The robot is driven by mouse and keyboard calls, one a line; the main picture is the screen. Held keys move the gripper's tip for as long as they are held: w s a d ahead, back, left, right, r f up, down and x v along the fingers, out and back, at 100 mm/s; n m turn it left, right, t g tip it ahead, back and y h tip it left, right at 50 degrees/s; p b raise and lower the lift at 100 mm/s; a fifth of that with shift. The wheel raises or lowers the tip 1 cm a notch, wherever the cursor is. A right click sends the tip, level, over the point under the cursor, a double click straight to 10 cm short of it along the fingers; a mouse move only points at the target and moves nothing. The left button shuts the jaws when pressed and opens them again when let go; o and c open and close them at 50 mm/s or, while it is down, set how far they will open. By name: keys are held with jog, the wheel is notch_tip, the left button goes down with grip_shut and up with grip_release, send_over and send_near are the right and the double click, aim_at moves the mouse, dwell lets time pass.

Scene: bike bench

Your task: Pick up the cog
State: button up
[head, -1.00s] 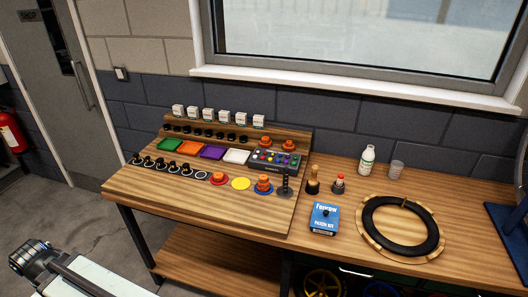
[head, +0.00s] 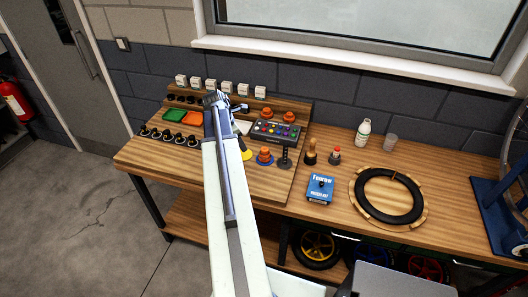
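I cannot pick out the cog for certain. Orange knob-like pieces stand on the wooden stepped board (head: 275,186); one (head: 265,153) sits on a blue disc, and two more (head: 267,114) are at the back right. A yellow disc (head: 246,155) shows beside my arm. Small dark pieces (head: 167,136) stand in a row at the front left. My gripper (head: 218,98) is over the back middle of the board, seen from behind; its fingers are too small and too hidden to tell open from shut. My arm hides the purple tray and the red disc.
A button panel (head: 283,132) sits on the board. To its right are a blue patch kit box (head: 320,189), a white bottle (head: 363,133), a clear cup (head: 389,143) and a black tyre (head: 391,195) on a wooden ring. Small white boxes (head: 228,87) line the back.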

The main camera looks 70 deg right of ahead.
jog(key=n, duration=0.1)
send_near(265, 149)
jog(key=shift+g, duration=0.3)
jog(key=b+x, duration=0.2)
jog(key=x, duration=0.1)
jog(key=b+x, duration=0.2)
jog(key=b, duration=0.1)
jog(key=b+x, duration=0.2)
jog(key=x, duration=0.1)
jog(key=shift+w+f+b, duration=0.3)
jog(key=shift+f, duration=0.2)
jog(key=shift+r, duration=0.2)
grip_shut()
